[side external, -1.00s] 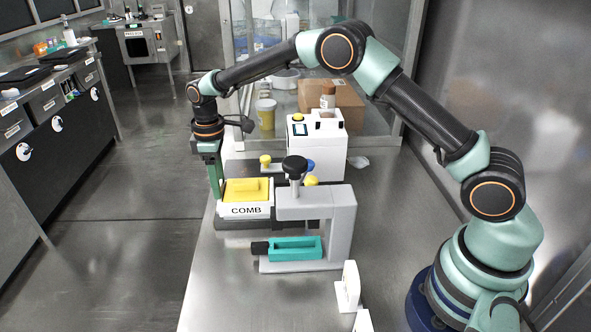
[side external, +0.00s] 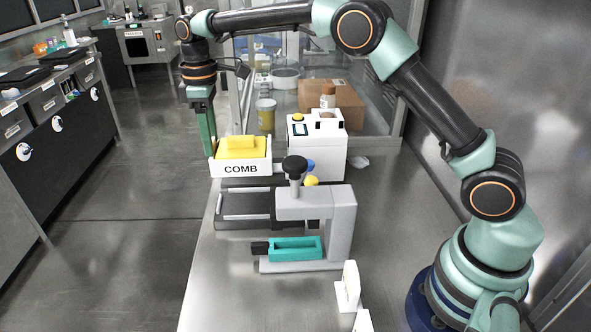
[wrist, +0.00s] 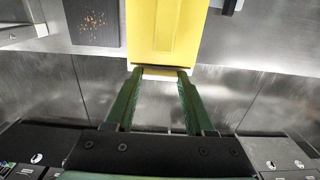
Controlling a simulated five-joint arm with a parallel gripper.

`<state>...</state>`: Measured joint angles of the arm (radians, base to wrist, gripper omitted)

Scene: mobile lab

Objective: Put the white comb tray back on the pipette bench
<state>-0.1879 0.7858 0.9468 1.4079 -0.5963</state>
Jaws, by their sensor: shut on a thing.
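The white comb tray (side external: 265,169), labelled COMB, holds a yellow block (side external: 240,149). My gripper (side external: 211,150), with green fingers pointing down, is shut on the tray's left end. In the wrist view my gripper (wrist: 160,78) has its fingertips on either side of a pale tab (wrist: 160,73) at the tray's end. The yellow block (wrist: 165,30) extends beyond the tab. The tray's far end is out of the wrist view. I cannot tell which surface is the pipette bench.
The grey clamp stand (side external: 340,225) with a black knob (side external: 294,166) is below and right of the tray. A white device (side external: 318,150) stands behind, with a cardboard box (side external: 335,103) beyond. A teal holder (side external: 295,249) is in front. The floor (side external: 130,250) at left is clear.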

